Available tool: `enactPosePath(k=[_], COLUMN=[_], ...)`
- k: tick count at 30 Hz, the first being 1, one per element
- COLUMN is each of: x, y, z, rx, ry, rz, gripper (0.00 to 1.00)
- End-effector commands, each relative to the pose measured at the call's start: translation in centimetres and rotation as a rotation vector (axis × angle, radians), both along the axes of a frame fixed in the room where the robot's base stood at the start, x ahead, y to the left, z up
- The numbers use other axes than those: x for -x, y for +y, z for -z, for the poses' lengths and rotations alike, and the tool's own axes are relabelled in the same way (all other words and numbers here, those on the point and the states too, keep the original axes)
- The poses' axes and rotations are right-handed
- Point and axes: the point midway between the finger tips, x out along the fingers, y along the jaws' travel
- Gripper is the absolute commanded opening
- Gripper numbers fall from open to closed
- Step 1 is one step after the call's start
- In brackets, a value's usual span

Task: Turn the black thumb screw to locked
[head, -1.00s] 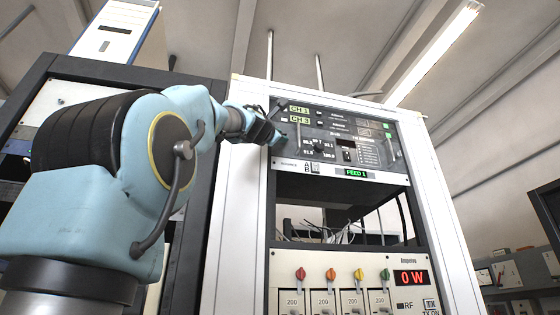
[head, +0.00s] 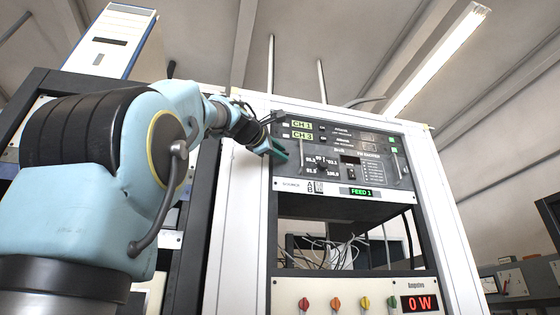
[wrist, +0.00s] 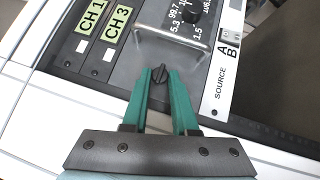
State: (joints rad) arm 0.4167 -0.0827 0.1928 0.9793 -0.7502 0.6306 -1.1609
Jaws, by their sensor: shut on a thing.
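The black thumb screw (wrist: 159,75) sits on the dark front panel, near its edge, in the wrist view. The green fingers of my gripper (wrist: 160,80) are shut on it, one on each side. Its slot or ridge runs roughly along the fingers. In the head view my gripper (head: 279,151) is at the left edge of the top rack panel (head: 335,200), and the thumb screw is hidden behind the fingers there.
A metal handle (wrist: 200,50) stands out from the panel close to the fingers. A black dial (wrist: 193,18) lies beyond it. Below the panel is an open rack bay with loose wires (head: 335,252). Coloured knobs (head: 335,303) are lower down.

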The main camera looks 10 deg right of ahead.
Motion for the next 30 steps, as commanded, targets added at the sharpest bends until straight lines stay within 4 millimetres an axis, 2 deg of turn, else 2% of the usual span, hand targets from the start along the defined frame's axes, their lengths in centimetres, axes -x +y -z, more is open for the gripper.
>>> enactPosePath(k=[9,10,13,23,30], x=[0.1,0.1,0.0,0.4,3.6], y=[0.0,0.0,0.0,0.3,2.7], z=[-0.1,-0.1,-0.1,0.2,1.1], rx=[0.000,0.000,0.000,0.000,0.002], ry=[-0.003,-0.003,-0.002,-0.001,-0.004], rz=[0.000,0.000,0.000,0.000,-0.002], gripper=[0.00,0.29,0.39,0.39,0.39])
